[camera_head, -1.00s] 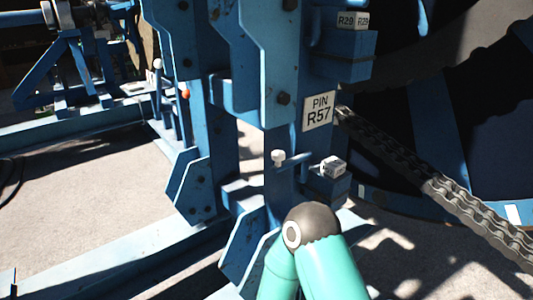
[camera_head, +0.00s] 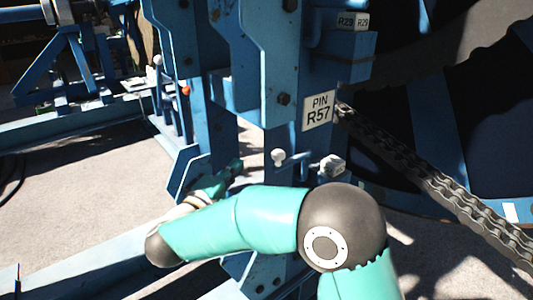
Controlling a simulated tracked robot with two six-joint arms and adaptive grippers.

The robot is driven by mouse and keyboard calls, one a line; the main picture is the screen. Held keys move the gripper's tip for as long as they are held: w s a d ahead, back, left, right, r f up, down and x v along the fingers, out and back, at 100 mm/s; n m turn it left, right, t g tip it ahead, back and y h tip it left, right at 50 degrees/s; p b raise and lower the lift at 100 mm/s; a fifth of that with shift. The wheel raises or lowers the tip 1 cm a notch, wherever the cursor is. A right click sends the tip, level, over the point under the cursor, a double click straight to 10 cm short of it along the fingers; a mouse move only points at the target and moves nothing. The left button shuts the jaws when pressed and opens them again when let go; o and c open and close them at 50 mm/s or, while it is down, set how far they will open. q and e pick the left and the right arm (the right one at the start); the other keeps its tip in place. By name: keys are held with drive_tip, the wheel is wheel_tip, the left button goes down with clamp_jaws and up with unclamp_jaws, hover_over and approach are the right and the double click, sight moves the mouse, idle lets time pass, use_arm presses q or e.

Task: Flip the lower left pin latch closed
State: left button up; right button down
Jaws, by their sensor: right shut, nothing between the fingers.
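A pin latch with a white round knob (camera_head: 278,156) sits on the blue frame below the "PIN R57" sign (camera_head: 319,110). My right arm comes in from the bottom right and bends left across the lower frame. My right gripper (camera_head: 236,166) is small and dark against the blue post, left of the white knob and apart from it in the picture. It is shut and empty. My left gripper is out of view.
Blue steel posts (camera_head: 235,45) stand in the middle. A heavy chain (camera_head: 440,185) slopes down to the right. Levers with an orange knob (camera_head: 186,91) and a white knob (camera_head: 157,60) stand farther left. Bare concrete (camera_head: 85,185) is open at left.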

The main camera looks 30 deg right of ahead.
drive_tip(key=w+d+p, duration=0.1)
drive_tip(key=d+p, duration=0.1)
drive_tip(key=d, duration=0.7)
drive_tip(key=shift+w+d+f, duration=0.15)
drive_tip(key=shift+w+d, duration=0.05)
drive_tip(key=shift+w, duration=0.1)
idle(0.4)
